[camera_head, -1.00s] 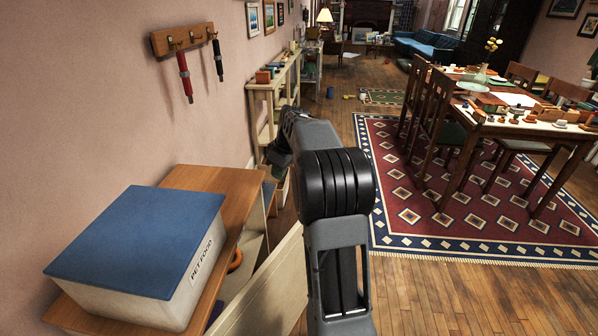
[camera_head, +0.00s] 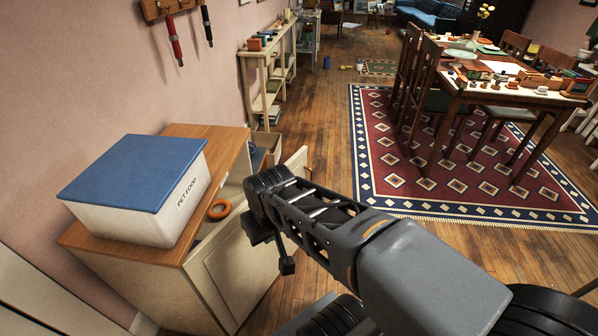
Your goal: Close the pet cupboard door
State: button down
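The pet cupboard (camera_head: 215,150) stands against the left wall with a wooden top. Its cream door (camera_head: 235,268) stands open, angled out from the cupboard front, with a gap between them. My arm hides the door's middle, and its far end shows beyond the arm. My gripper (camera_head: 272,250) is in front of the door's outer face, near its upper part. Whether it touches the door, or its fingers are open or shut, is unclear.
A white PET FOOD box (camera_head: 150,220) with a blue lid sits on the cupboard. An orange ring (camera_head: 220,209) shows inside the opening. A shelf unit (camera_head: 265,75) stands beyond. A dining table (camera_head: 505,95) stands on a patterned rug (camera_head: 390,190) at right.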

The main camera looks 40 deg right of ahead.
aim_at(232, 275)
jog(key=z, duration=1.1)
jog(key=i, duration=0.65)
jog(key=u, duration=1.15)
